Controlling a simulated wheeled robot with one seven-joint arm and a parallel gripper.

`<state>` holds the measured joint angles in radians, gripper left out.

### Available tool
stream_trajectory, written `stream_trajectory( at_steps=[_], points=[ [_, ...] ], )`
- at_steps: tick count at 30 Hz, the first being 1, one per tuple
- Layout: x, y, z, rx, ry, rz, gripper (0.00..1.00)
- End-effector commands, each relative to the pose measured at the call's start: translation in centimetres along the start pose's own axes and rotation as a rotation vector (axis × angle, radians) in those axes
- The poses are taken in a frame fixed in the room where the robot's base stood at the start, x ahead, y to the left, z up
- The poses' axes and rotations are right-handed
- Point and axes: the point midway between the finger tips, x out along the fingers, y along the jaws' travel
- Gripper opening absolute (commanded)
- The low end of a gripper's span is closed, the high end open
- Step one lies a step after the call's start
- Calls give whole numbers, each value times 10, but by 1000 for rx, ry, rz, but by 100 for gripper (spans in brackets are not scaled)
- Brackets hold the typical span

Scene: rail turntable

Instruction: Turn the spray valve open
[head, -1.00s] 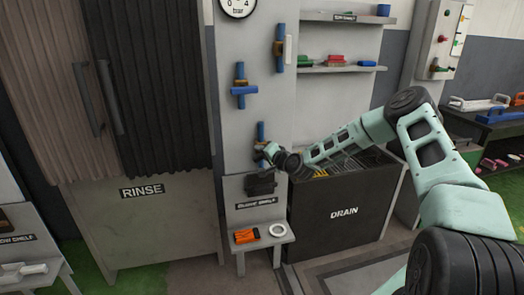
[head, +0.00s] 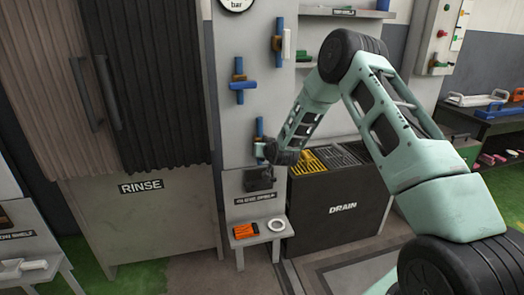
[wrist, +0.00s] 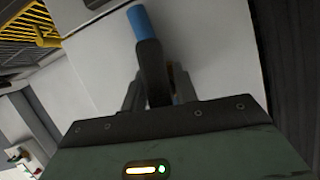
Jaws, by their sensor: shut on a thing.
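Three valves on blue pipes are mounted on the grey wall panel. The lowest valve's blue pipe (head: 259,127) stands just above my gripper (head: 263,151). In the wrist view, my gripper (wrist: 157,92) is shut on that valve's dark handle (wrist: 152,68), with a finger on each side, and the blue pipe (wrist: 138,20) shows beyond it. The valve body is mostly hidden by my gripper. The middle valve (head: 238,85) has a blue handle lying level. The upper valve (head: 277,43) has a white handle standing upright. No label tells which one is the spray valve.
The dark drain bin (head: 343,207) with a yellow grate (head: 308,160) stands right of the panel. A small bench (head: 262,239) below holds an orange item (head: 245,229) and a white ring (head: 276,225). The rinse cabinet (head: 145,235) is at left.

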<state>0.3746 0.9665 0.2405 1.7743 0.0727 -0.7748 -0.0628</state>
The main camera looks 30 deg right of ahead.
Motion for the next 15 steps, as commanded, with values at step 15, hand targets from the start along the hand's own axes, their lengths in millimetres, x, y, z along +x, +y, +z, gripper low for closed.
stream_trajectory(
  at_steps=[15],
  points=[
    [0, 2, 2, -165, -5, 70, 6]
  ],
)
